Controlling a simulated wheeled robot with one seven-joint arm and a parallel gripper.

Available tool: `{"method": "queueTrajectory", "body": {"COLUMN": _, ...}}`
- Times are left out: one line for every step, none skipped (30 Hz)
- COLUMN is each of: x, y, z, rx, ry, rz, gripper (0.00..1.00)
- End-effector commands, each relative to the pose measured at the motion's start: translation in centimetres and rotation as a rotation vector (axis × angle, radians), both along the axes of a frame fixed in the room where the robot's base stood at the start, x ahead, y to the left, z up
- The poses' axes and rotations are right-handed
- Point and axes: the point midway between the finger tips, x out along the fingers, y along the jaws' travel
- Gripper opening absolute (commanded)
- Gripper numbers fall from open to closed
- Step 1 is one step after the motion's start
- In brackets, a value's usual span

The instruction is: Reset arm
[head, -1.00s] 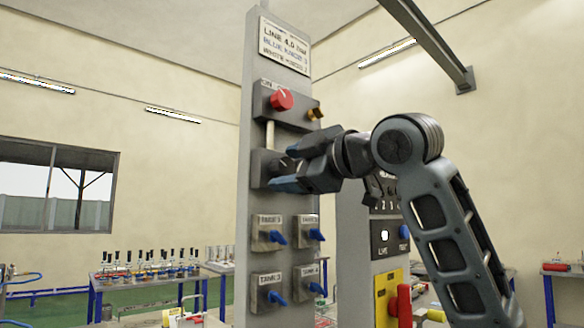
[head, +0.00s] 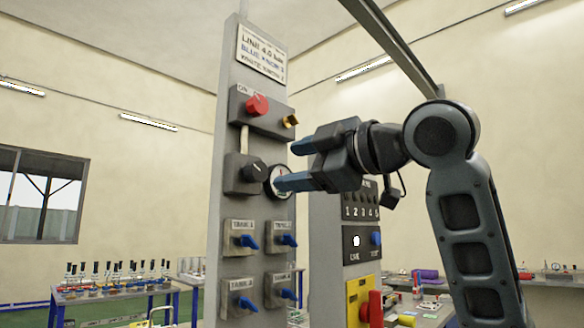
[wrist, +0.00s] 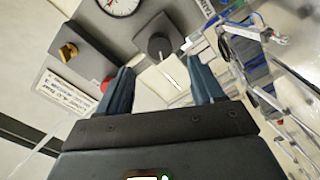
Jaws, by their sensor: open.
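My gripper (head: 284,166) is open and empty in the head view, at the right of a grey control panel (head: 217,190). Its blue fingers point left toward the panel. A black knob (head: 257,172) and a round gauge (head: 280,182) sit near the lower fingertip; the finger partly covers the gauge. In the wrist view the two fingers (wrist: 159,88) are spread apart, with the black knob (wrist: 158,45) beyond them and clear of both. The gauge (wrist: 120,3) shows at the top edge.
The panel also bears a red knob (head: 257,105), a yellow knob (head: 291,121) and several blue tank valves (head: 247,242). A second panel (head: 325,215) with a red handle (head: 372,308) stands close below my arm. A bench with bottles (head: 110,287) is at the lower left.

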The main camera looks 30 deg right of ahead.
Motion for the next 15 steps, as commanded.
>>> {"method": "queueTrajectory", "body": {"x": 0.0, "y": 0.0, "z": 0.0, "rx": 0.0, "ry": 0.0, "rz": 0.0, "gripper": 0.67}}
{"method": "queueTrajectory", "body": {"x": 0.0, "y": 0.0, "z": 0.0, "rx": 0.0, "ry": 0.0, "rz": 0.0, "gripper": 0.67}}
{"method": "queueTrajectory", "body": {"x": 0.0, "y": 0.0, "z": 0.0, "rx": 0.0, "ry": 0.0, "rz": 0.0, "gripper": 0.67}}
{"method": "queueTrajectory", "body": {"x": 0.0, "y": 0.0, "z": 0.0, "rx": 0.0, "ry": 0.0, "rz": 0.0, "gripper": 0.67}}
{"method": "queueTrajectory", "body": {"x": 0.0, "y": 0.0, "z": 0.0, "rx": 0.0, "ry": 0.0, "rz": 0.0, "gripper": 0.67}}
{"method": "queueTrajectory", "body": {"x": 0.0, "y": 0.0, "z": 0.0, "rx": 0.0, "ry": 0.0, "rz": 0.0, "gripper": 0.67}}
{"method": "queueTrajectory", "body": {"x": 0.0, "y": 0.0, "z": 0.0, "rx": 0.0, "ry": 0.0, "rz": 0.0, "gripper": 0.67}}
{"method": "queueTrajectory", "body": {"x": 0.0, "y": 0.0, "z": 0.0, "rx": 0.0, "ry": 0.0, "rz": 0.0, "gripper": 0.67}}
{"method": "queueTrajectory", "body": {"x": 0.0, "y": 0.0, "z": 0.0, "rx": 0.0, "ry": 0.0, "rz": 0.0, "gripper": 0.67}}
{"method": "queueTrajectory", "body": {"x": 0.0, "y": 0.0, "z": 0.0, "rx": 0.0, "ry": 0.0, "rz": 0.0, "gripper": 0.67}}
{"method": "queueTrajectory", "body": {"x": 0.0, "y": 0.0, "z": 0.0, "rx": 0.001, "ry": 0.0, "rz": 0.0, "gripper": 0.67}}
{"method": "queueTrajectory", "body": {"x": 0.1, "y": 0.0, "z": -0.1, "rx": 0.004, "ry": 0.001, "rz": 0.001, "gripper": 0.67}}
{"method": "queueTrajectory", "body": {"x": 0.1, "y": 0.0, "z": -0.3, "rx": 0.01, "ry": 0.002, "rz": 0.002, "gripper": 0.67}}
{"method": "queueTrajectory", "body": {"x": 0.2, "y": 0.0, "z": -0.5, "rx": 0.018, "ry": 0.003, "rz": 0.003, "gripper": 0.67}}
{"method": "queueTrajectory", "body": {"x": 0.4, "y": 0.0, "z": -1.0, "rx": 0.036, "ry": 0.005, "rz": 0.007, "gripper": 0.67}}
